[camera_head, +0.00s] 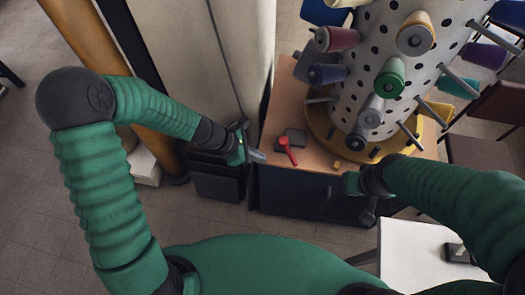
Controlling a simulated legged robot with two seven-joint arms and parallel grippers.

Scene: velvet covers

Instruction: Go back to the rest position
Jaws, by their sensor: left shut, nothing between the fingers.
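My left arm, in a green ribbed cover, comes in from the left. Its gripper (256,155) is shut and empty, beside the left edge of the wooden-topped cabinet (285,105). My right arm comes in from the right. Its gripper (347,188) is near the cabinet's front edge, partly hidden by its own wrist, and I cannot tell how far its fingers are apart. A red-handled object (288,150) lies on the cabinet top between the two grippers, touching neither as far as I can see.
A white perforated drum (370,60) with pegs and coloured spools stands on a yellow round base (326,130) at upper right. A tall pale cabinet (205,60) and an orange-brown column (105,50) stand at left. A white table (410,250) is at lower right.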

